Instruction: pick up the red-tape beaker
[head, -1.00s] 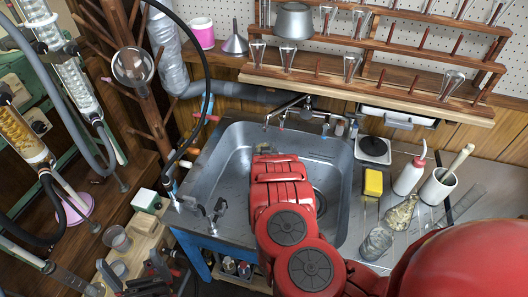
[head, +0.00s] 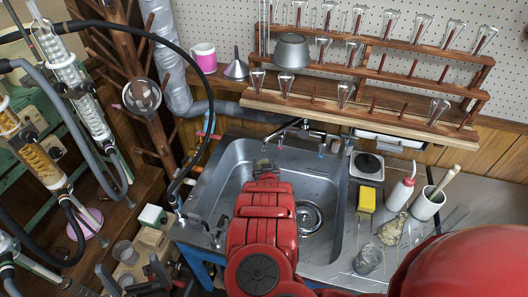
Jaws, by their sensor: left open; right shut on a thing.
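I cannot pick out red tape on any glass. A clear glass beaker (head: 123,252) stands at the lower left by a wooden block, and a glass jar (head: 368,260) stands on the counter right of the sink; neither shows a clear red band. My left gripper (head: 132,277) is at the lower left edge, its dark fingers apart and empty, just below the clear beaker. My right gripper (head: 265,168) is at the end of the red arm over the sink (head: 228,168). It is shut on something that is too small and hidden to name.
A wooden glass rack (head: 355,110) hangs behind. Condensers and hoses fill the left. A round flask (head: 142,97) hangs by a wooden post.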

